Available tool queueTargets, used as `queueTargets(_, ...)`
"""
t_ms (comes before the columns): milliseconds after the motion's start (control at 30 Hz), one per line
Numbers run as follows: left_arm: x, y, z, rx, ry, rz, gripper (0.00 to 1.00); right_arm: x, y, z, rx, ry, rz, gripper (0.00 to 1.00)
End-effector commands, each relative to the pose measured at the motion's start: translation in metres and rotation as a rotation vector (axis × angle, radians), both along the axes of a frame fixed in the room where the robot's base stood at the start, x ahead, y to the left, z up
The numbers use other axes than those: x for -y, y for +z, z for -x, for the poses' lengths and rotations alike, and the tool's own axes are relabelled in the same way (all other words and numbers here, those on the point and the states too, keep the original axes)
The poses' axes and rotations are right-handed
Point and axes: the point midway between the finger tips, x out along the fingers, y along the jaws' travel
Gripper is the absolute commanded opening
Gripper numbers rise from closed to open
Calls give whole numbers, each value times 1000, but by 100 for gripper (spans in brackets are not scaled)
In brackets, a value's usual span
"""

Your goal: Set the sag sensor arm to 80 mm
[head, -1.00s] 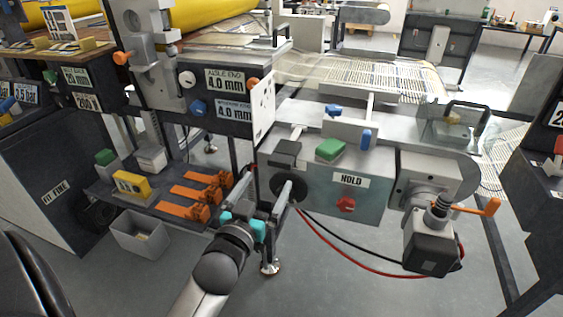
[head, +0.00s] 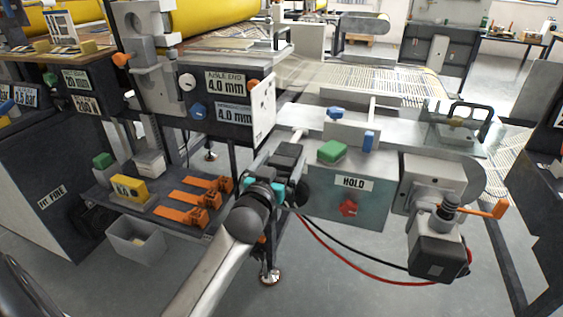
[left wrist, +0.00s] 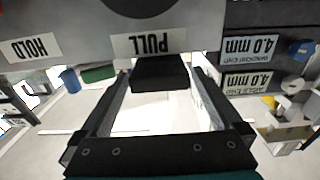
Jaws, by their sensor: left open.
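My left gripper (head: 278,172) is open at the left end of the grey box with the HOLD label (head: 352,184). In the left wrist view a black block (left wrist: 160,73) shows between the open fingertips (left wrist: 160,80), beside a PULL label (left wrist: 149,43). The fingers do not visibly close on it. In the head view a dark block (head: 289,153) stands just beyond the gripper. I cannot tell which part is the sag sensor arm, and no 80 mm reading is legible. My right gripper is not in view.
A red knob (head: 348,208) is on the box front, with a green block (head: 331,151) on top. An orange crank (head: 500,208) stands at right. Orange clamps (head: 195,203) lie on a shelf at left. Red and black cables hang below the box.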

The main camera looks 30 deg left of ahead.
Motion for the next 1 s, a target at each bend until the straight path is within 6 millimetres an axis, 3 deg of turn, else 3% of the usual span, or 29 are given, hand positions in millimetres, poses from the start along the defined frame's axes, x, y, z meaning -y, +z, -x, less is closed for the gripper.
queueTargets(167,0,0,0,0,0,0,100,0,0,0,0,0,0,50)
queueTargets(1000,0,0,0,-1,0,0,7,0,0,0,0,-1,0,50)
